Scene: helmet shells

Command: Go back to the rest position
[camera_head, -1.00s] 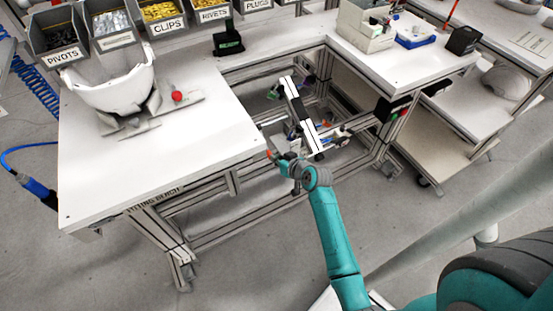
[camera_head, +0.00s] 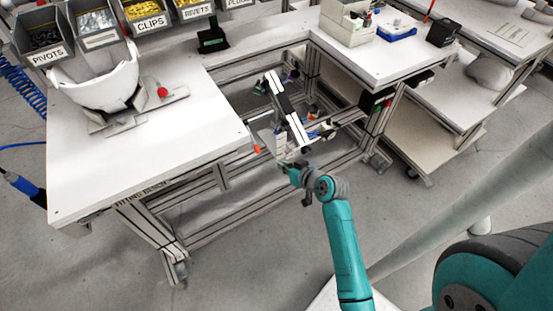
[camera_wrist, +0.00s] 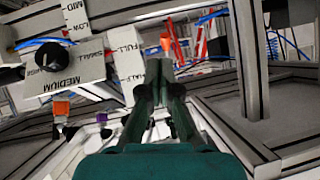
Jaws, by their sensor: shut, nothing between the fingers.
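My arm is teal with grey joints and reaches up the middle of the head view. My gripper (camera_head: 284,166) is at its end, beside the right edge of the fitting bench (camera_head: 185,140) and over the gap between the bench parts. In the wrist view, my gripper's dark fingers (camera_wrist: 161,68) point forward, lie together and hold nothing. A white helmet shell (camera_head: 108,85) sits in a grey fixture with a red knob (camera_head: 163,92) on the bench, well left of my gripper.
Part bins (camera_head: 150,18) line the back of the bench. In the wrist view, a white block marked MEDIUM (camera_wrist: 62,68) is at left and a metal post (camera_wrist: 252,60) at right. Open floor (camera_head: 250,265) lies in front.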

